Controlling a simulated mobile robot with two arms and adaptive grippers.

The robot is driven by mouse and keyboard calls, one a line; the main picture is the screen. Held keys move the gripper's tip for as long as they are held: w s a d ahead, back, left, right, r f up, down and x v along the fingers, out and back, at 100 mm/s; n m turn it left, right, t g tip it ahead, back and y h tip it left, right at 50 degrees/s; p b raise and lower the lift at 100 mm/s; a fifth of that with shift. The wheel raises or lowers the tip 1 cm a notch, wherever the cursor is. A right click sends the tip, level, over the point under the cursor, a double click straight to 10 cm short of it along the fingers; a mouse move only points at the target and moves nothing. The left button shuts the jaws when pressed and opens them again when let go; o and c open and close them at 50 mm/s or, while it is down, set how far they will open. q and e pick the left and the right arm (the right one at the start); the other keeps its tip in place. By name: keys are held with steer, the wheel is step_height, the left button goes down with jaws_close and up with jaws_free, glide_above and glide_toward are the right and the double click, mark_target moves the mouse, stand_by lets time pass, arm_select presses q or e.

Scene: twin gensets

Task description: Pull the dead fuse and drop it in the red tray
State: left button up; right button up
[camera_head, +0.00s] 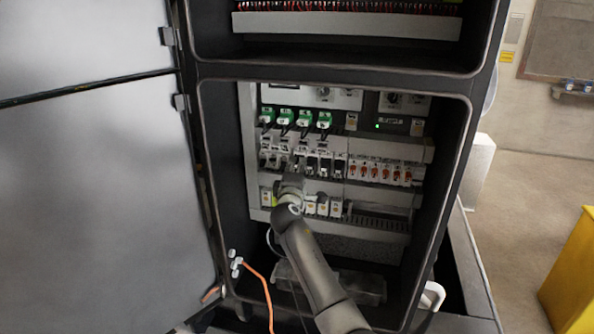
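My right arm reaches up from the bottom into the open cabinet. Its gripper (292,183) is at the lower left of the component rows, in front of the row below the grey and black modules (313,164). The fingers are small and blend with the parts behind, so I cannot tell if they are open or touching anything. Several orange-marked modules (380,172) sit to the right in the middle row. I cannot tell which part is the dead fuse; the arm may hide it. No red tray is in view. My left gripper is not in view.
The grey cabinet door (95,200) stands open at left. The dark cabinet frame (455,170) borders the opening. Green connectors (304,118) with black leads sit above the modules. An orange cable (259,278) hangs at lower left. A yellow object (572,275) stands on the floor at right.

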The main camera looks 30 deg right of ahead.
jaws_close()
steer(key=shift+a+f, duration=0.1)
steer(key=shift+f, duration=0.05)
steer(key=shift+s+a, duration=0.3)
steer(key=shift+s+a+p, duration=0.1)
steer(key=shift+a+p, duration=0.1)
steer(key=shift+p, duration=0.1)
steer(key=shift+s+a, duration=0.3)
steer(key=shift+s, duration=0.05)
